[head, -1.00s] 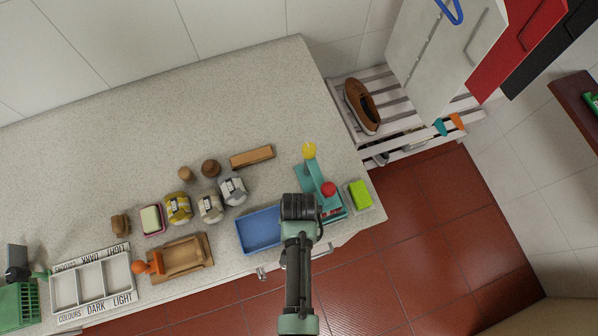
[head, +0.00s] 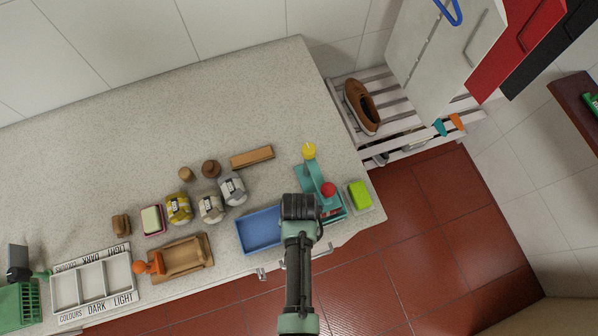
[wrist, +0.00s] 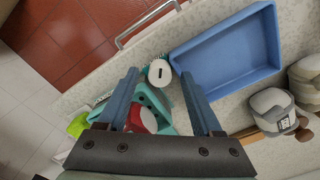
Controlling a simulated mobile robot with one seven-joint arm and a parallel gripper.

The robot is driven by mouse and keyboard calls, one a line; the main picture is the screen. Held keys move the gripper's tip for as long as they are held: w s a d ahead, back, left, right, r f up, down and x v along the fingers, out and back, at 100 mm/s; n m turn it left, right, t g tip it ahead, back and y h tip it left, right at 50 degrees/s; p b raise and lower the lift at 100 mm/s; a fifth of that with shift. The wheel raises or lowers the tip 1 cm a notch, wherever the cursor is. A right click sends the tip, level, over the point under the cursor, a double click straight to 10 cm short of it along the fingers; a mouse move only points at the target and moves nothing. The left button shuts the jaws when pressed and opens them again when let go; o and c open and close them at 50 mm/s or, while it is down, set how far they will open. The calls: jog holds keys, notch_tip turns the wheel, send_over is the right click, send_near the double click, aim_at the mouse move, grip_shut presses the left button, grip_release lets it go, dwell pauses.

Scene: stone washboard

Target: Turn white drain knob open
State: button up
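The white drain knob (wrist: 160,73) shows in the wrist view as a round white cap with a short dark mark. It sits beside the blue basin, at the end of a teal fixture (wrist: 150,102) that also carries a red knob (wrist: 141,117). My gripper (wrist: 160,75) is open. Its two blue fingers stand on either side of the white knob in the picture, with a gap to each; I cannot tell the depth between tips and knob. In the head view my arm's end covers the white knob, while the teal fixture (head: 312,178) and red knob (head: 328,189) show.
The blue basin (head: 258,229) lies just left of my arm. A green sponge (head: 360,195) is to the right, near the counter edge. The rear counter is clear.

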notch_tip(320, 180, up, 13)
jog(key=b, duration=0.2)
dwell(0.6)
